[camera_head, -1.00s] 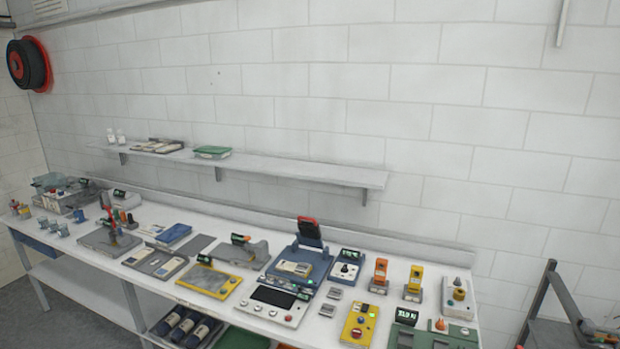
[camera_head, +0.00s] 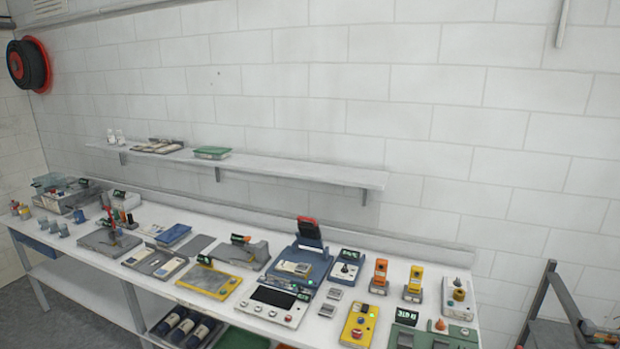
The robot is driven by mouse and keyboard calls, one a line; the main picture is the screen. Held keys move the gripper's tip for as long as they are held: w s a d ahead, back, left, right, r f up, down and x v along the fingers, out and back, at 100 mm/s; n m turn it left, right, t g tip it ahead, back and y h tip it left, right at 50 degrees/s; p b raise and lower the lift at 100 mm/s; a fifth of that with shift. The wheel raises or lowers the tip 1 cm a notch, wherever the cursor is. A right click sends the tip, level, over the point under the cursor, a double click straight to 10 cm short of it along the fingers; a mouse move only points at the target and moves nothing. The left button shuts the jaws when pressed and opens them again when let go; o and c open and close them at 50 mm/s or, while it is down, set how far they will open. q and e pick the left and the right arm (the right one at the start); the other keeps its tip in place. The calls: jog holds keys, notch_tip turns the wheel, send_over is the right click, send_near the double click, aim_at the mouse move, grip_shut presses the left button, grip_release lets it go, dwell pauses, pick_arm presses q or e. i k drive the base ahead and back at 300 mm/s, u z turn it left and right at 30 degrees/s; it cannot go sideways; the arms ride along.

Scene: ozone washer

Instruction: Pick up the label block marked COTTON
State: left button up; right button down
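No block that I can read as COTTON shows; any lettering on the small items is too small to make out. Two small grey blocks lie on the white bench, one (camera_head: 334,294) behind the other (camera_head: 327,310), between the white control panel (camera_head: 270,311) and the yellow box (camera_head: 359,324). I cannot tell whether either is a label block. Neither of my grippers is in view.
A wall shelf (camera_head: 290,171) above holds a green box (camera_head: 212,153). A dark frame (camera_head: 540,300) stands at right.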

aim_at(301, 267)
jog(key=u, duration=0.5)
jog(key=i, duration=1.05)
jog(key=u, duration=0.45)
